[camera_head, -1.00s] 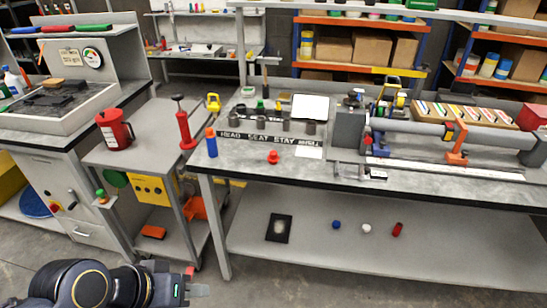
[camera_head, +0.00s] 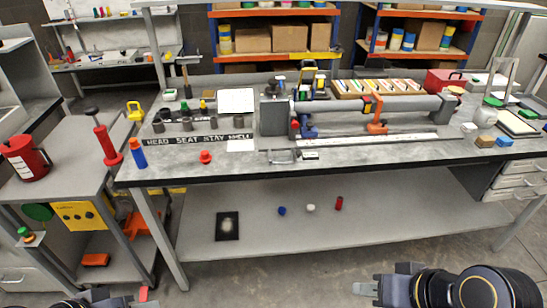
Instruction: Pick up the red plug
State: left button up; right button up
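A small red plug-like piece (camera_head: 205,157) with a wider base stands on the grey workbench top (camera_head: 250,167), near its front edge. A red cylinder (camera_head: 339,203) is on the lower shelf, beside a white piece (camera_head: 311,208) and a blue piece (camera_head: 282,211). I cannot tell for sure which of the two red pieces is the red plug. My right gripper (camera_head: 368,289) is at the bottom edge, in front of the bench and far from both. My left gripper (camera_head: 145,302) is mostly cut off at the bottom left.
A clamp rig (camera_head: 350,115) fills the bench middle. A side cart (camera_head: 75,160) with a red can (camera_head: 25,158) is at left. The lower shelf (camera_head: 400,222) is mostly bare.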

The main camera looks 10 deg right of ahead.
aim_at(205, 158)
jog(key=i+l, duration=0.45)
jog(key=i+l+u, duration=0.15)
jog(key=i+l, duration=0.25)
jog(key=l, duration=0.25)
